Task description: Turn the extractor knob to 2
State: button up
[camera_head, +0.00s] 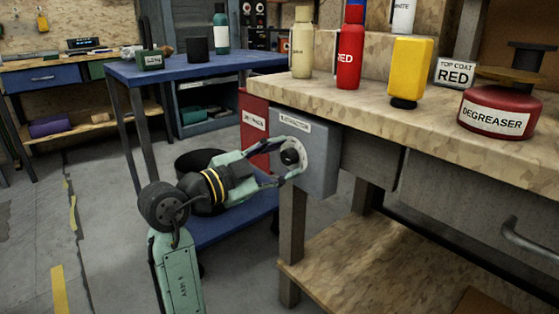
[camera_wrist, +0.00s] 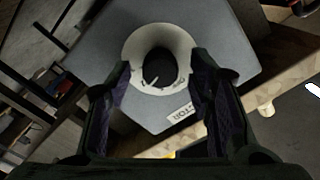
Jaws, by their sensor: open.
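The extractor knob (camera_head: 290,156) is a dark round knob on a pale round dial (camera_head: 304,141). It sits on the grey box (camera_head: 318,165) under the workbench top, below a label partly readable as extractor. My gripper (camera_head: 294,158) is open in front of the dial, with its fingers pointing at it. In the wrist view the knob (camera_wrist: 158,68) lies between the open fingers (camera_wrist: 161,66), with a gap on each side. Contact cannot be told. Small marks show on the pale ring (camera_wrist: 181,45), but the setting cannot be read.
A red box (camera_head: 254,122) stands left of the grey box. A blue cart (camera_head: 240,62) stands behind my arm. Floor at left is open.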

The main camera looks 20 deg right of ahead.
jog(key=v, duration=1.2)
jog(key=shift+r, duration=0.1)
